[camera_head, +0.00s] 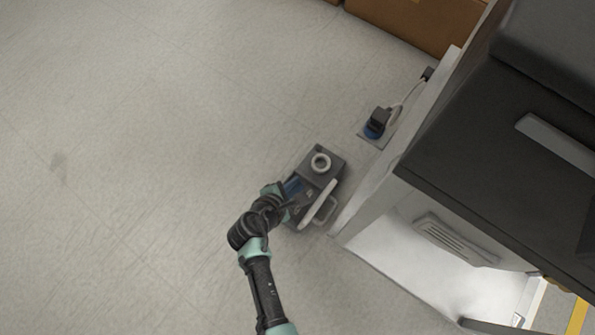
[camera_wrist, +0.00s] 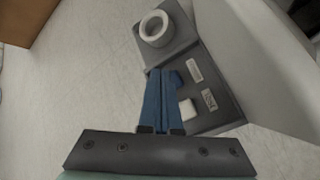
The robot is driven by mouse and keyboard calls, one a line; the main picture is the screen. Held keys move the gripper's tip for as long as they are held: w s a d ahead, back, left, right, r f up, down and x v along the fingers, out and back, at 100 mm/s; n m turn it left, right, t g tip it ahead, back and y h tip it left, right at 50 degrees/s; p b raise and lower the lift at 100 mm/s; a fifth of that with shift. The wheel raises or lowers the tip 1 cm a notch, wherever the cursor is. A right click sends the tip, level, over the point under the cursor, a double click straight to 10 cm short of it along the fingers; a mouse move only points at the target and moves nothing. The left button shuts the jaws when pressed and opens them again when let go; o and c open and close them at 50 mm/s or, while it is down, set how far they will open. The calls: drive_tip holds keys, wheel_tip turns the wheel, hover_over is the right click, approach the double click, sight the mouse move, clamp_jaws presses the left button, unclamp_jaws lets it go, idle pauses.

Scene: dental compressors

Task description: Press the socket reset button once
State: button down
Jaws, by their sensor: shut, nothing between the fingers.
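My gripper (camera_head: 294,186) is over a dark grey box (camera_head: 329,160) on the floor, and its blue fingers are shut and empty. In the wrist view the shut fingers (camera_wrist: 161,74) lie across the left part of the box's panel (camera_wrist: 218,112). A small white square piece (camera_wrist: 188,108), which could be a button, shows just right of the fingers. Two small labels (camera_wrist: 195,70) are further right. A blue part (camera_wrist: 176,78) sits beside the fingertips, partly hidden by them. I cannot tell whether the fingertips touch the panel, or which part is the reset button.
A white ring (camera_head: 320,162) stands on the box's far end. A blue socket with a black plug (camera_head: 377,121) is beyond, near a large dark-topped cabinet (camera_head: 480,150). Floor to the left is clear.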

drive_tip(key=shift+f, duration=0.15)
drive_tip(key=shift+f, duration=0.3)
drive_tip(key=shift+f+b, duration=0.45)
idle(0.7)
idle(0.3)
drive_tip(key=shift+r+p, duration=0.9)
drive_tip(key=shift+p, duration=0.15)
wheel_tip(320, 180, up, 5)
drive_tip(key=p, duration=0.5)
drive_tip(key=shift+r+p, duration=0.1)
drive_tip(key=shift+p, duration=0.2)
